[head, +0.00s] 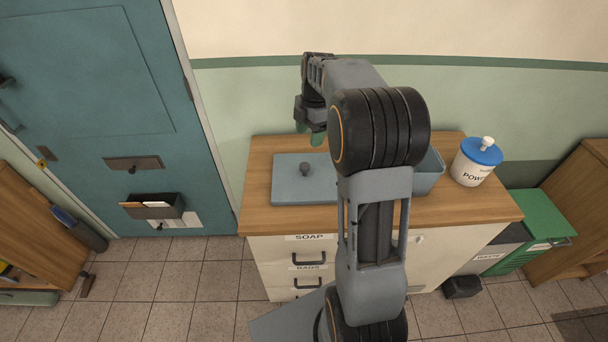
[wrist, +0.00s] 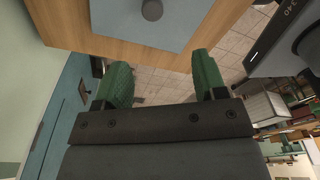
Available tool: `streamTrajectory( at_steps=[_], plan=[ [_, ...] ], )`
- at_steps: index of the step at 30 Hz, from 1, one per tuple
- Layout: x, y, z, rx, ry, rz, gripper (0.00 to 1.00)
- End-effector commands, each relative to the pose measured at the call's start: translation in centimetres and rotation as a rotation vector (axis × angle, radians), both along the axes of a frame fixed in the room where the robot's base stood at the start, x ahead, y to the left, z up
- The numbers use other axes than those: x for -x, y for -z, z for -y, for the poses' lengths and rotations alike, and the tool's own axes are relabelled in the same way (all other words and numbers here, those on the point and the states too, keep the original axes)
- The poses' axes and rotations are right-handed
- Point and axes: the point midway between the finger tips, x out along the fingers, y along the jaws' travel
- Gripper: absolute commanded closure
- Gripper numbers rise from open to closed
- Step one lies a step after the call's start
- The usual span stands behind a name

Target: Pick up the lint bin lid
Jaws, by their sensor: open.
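The lint bin lid (head: 290,187) is a flat blue-grey square with a dark round knob (head: 305,169) in its middle. It lies flat on the left part of the wooden cabinet top. In the wrist view part of the lid (wrist: 120,18) and its knob (wrist: 152,9) show at the top edge. My gripper (head: 311,136) is above the back of the lid, apart from the knob. In the wrist view its two green fingers (wrist: 160,75) are spread wide with nothing between them.
A blue-grey bin (head: 429,174) stands right of the lid, partly hidden by my arm. A white canister with a blue lid (head: 476,161) stands at the right of the wooden top (head: 262,160). A green-lidded bin (head: 538,232) stands on the floor at right. A teal door (head: 90,80) is at left.

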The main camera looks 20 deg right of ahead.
Motion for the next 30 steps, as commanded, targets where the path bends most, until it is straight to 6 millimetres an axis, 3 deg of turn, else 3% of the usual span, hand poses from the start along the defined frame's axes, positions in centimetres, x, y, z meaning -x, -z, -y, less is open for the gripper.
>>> streamTrajectory(
  at_steps=[5,15,25,30],
  plan=[
    [-0.5,1.9,0.3,-0.01,-0.066,-0.006,0.35],
    [-0.5,7.4,-0.3,-0.009,-0.072,-0.005,0.35],
    [-0.6,9.5,-0.6,-0.01,-0.071,-0.004,0.35],
    [-1.0,11.8,-0.8,-0.01,-0.071,-0.006,0.35]
  ],
)
